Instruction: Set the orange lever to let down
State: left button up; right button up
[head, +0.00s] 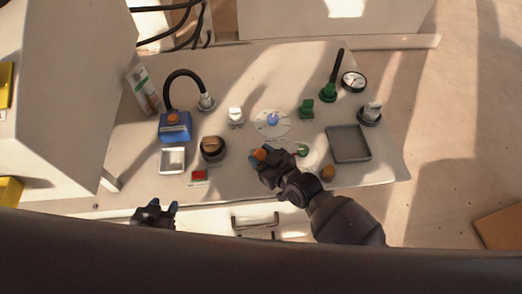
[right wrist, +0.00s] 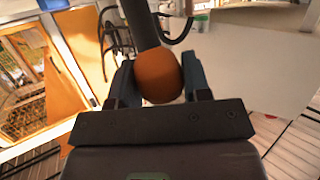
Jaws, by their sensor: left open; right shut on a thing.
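The orange lever's ball knob (head: 260,154) shows near the middle front of the panel. It also shows large in the right wrist view (right wrist: 160,77), on a dark rod. My right gripper (head: 264,158) is shut on this knob, with a finger on each side of it in the right wrist view (right wrist: 158,80). The lever's base and any setting marks are hidden by my gripper. My left gripper (head: 156,208) is open and empty at the panel's front edge, left of the lever.
The panel (head: 130,180) also carries a blue box (head: 175,132), a round dial (head: 272,123), a dark round pot (head: 212,149), a red button (head: 199,175), a green valve (head: 306,108), a black upright lever (head: 337,65) and a grey tray (head: 348,143). A large pale block (head: 70,90) stands at left.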

jog(key=shift+s+f, duration=0.2)
jog(key=shift+f, duration=0.1)
jog(key=o, duration=1)
jog(key=shift+o, duration=1.4)
jog(key=shift+r, duration=0.1)
jog(key=shift+w, duration=0.1)
jog(key=shift+r, duration=0.1)
jog(key=shift+s+d+r, duration=0.1)
jog(key=shift+s+d, duration=0.15)
jog(key=shift+d, duration=0.05)
jog(key=p+v, duration=0.1)
jog(key=v, duration=0.9)
